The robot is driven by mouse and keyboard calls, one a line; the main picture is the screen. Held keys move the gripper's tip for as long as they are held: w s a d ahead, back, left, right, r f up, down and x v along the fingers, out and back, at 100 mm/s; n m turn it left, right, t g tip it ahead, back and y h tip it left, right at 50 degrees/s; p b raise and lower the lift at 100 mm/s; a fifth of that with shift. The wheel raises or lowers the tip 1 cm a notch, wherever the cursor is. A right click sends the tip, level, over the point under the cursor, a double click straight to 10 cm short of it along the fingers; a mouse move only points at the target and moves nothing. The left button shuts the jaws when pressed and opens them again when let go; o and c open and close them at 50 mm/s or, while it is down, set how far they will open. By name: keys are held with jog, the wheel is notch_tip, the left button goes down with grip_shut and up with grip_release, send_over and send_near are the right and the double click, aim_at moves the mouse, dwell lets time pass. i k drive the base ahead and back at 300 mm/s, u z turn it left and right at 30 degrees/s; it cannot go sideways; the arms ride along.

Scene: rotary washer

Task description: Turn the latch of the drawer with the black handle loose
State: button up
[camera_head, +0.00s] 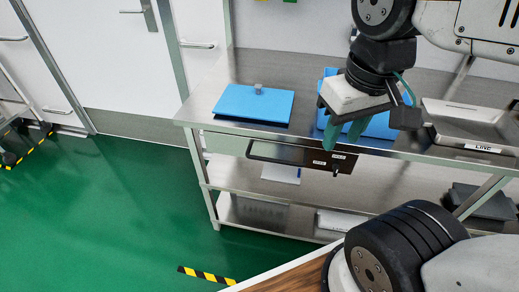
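The drawer (228,144) sits under the steel table top. Its long black handle (284,161) runs along the front. A small dark latch (336,168) is near the right end of the handle, beside two small white labels that are too small to read. My gripper (344,138) has green fingers pointing down, with a gap between them and nothing seen in it. It is in front of the table edge and, in the picture, just above the latch. I cannot tell its exact distance from the latch.
A metal tray (465,124) stands at right. Lower shelves hold flat items. Green floor (110,220) is clear at left.

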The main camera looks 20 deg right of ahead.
aim_at(335, 167)
jog(key=u, duration=0.9)
jog(key=k, duration=1.25)
jog(key=z, duration=1.3)
jog(key=i, duration=0.5)
jog(key=z, duration=0.1)
